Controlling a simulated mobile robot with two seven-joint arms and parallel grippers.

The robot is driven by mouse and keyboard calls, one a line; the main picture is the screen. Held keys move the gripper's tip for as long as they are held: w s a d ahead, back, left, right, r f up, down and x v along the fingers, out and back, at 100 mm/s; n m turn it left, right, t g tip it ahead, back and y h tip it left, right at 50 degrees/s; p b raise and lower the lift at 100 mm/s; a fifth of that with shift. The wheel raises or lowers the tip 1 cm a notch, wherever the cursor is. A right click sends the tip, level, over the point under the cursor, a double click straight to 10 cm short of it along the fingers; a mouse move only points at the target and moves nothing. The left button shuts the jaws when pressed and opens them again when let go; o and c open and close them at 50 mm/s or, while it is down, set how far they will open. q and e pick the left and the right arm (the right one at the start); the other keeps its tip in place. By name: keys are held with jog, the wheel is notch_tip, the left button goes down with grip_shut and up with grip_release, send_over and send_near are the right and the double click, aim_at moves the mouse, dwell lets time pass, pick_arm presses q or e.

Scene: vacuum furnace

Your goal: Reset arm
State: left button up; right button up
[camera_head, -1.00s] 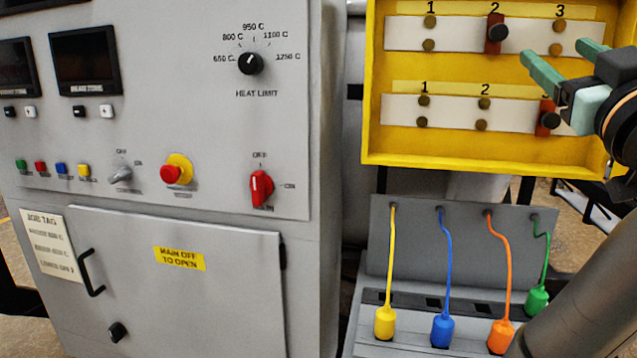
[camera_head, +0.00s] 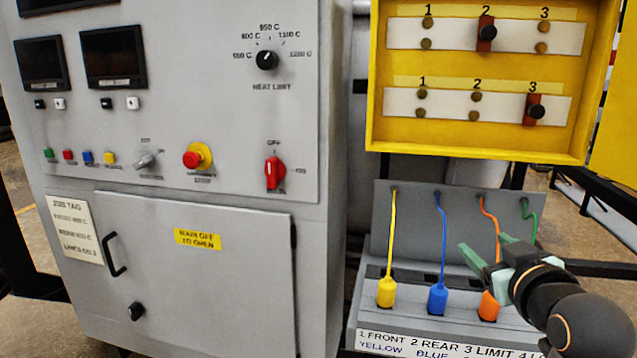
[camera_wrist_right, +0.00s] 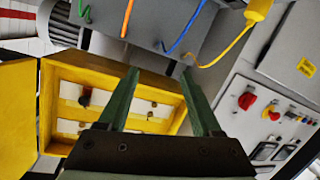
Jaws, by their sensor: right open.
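My right gripper (camera_head: 484,243) is open and empty. It is in front of the plug panel (camera_head: 388,220), covering part of the orange cord, and my arm hides the green plug. In the right wrist view its two green fingers (camera_wrist_right: 160,75) are spread with nothing between them. The yellow link box (camera_head: 470,144) is above it in the head view; its upper red link (camera_head: 486,32) sits at 2 and its lower red link (camera_head: 534,110) at 3. My left gripper is not in view.
A grey furnace cabinet (camera_head: 185,260) with a closed door, a red rotary switch (camera_head: 275,173) and a red stop button (camera_head: 192,159) stands on the left. Yellow (camera_head: 387,291), blue (camera_head: 438,299) and orange (camera_head: 489,305) plugs sit in the panel's lower ledge.

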jog(key=s+a+f+g, duration=0.1)
jog(key=s+f+g, duration=0.25)
jog(key=f, duration=0.75)
jog(key=s+a+f+g, duration=0.15)
jog(key=s+f, duration=0.35)
jog(key=f, duration=0.5)
jog(key=s+a+f+g+y, duration=0.1)
jog(key=s+f+g, duration=0.3)
jog(key=s+f, duration=0.5)
jog(key=s+a+f+g, duration=0.1)
jog(key=s+f+g, duration=0.2)
jog(key=s+f, duration=0.6)
pick_arm(q)
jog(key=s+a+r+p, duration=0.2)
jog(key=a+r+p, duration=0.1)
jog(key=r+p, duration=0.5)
jog(key=p, duration=0.3)
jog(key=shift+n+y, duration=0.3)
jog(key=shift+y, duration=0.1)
pick_arm(e)
jog(key=a+t+y, duration=0.1)
jog(key=w+a+r+t, duration=0.1)
jog(key=a+t, duration=0.1)
jog(key=w+a+r+t+y, duration=0.1)
jog(key=t, duration=0.1)
jog(key=shift+w+a+r+y, duration=0.2)
jog(key=shift+w+y, duration=0.05)
jog(key=shift+y, duration=0.05)
